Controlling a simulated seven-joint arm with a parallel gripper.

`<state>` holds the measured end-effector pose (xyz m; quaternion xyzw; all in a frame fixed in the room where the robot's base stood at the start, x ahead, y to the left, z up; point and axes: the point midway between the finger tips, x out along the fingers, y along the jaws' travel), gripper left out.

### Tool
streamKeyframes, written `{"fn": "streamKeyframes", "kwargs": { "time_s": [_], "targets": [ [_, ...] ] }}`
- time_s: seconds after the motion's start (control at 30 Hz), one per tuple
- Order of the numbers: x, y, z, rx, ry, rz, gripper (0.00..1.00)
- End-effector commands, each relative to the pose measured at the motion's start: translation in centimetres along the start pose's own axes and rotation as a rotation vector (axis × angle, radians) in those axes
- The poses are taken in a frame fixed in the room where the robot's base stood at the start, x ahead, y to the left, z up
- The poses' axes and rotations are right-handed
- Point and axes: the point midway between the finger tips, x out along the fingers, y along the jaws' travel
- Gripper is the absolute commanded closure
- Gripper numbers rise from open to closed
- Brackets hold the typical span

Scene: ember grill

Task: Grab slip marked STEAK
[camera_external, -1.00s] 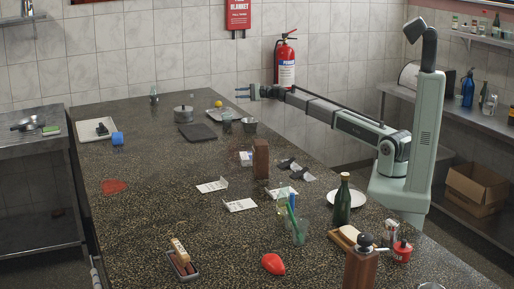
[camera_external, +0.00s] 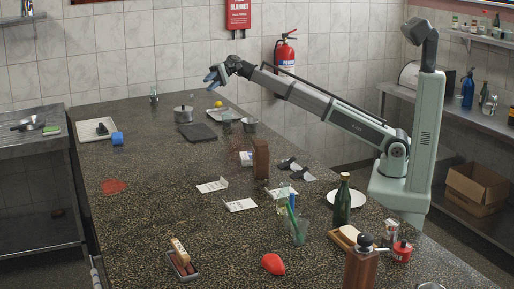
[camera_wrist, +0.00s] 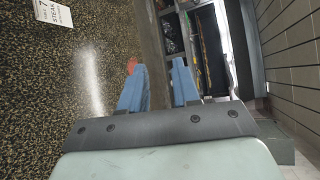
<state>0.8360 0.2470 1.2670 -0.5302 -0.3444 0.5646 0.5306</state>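In the wrist view, a white slip (camera_wrist: 53,12) with dark print that appears to read STEAK lies on the counter at the top left, partly cut off by the frame edge. In the external view several white slips lie on the counter, among them one at the left (camera_external: 212,187), one nearer the front (camera_external: 240,205) and one behind the glass (camera_external: 284,192). Their print is too small to read there. My gripper (camera_external: 211,78) is high above the counter's far end, away from the slips. Its blue fingers (camera_wrist: 159,88) are apart with nothing between them.
A brown block (camera_external: 261,159) stands near the slips. A glass with pens (camera_external: 297,232), a green bottle (camera_external: 343,202) and a white plate (camera_external: 331,197) are nearer the front right. The counter's left middle is mostly clear.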

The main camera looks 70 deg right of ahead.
Motion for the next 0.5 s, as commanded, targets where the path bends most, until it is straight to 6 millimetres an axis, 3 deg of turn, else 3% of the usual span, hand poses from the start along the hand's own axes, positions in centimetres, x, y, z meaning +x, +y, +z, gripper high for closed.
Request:
{"fn": "streamKeyframes", "kwargs": {
  "time_s": [0.03,0.2,0.5],
  "targets": [
    [2.4,1.0,1.4,0.019,-0.008,0.065,0.69],
    [8.5,5.3,4.6,0.099,0.026,0.3,0.69],
    [15.7,12.4,10.0,0.209,0.203,0.687,0.69]
  ]
}}
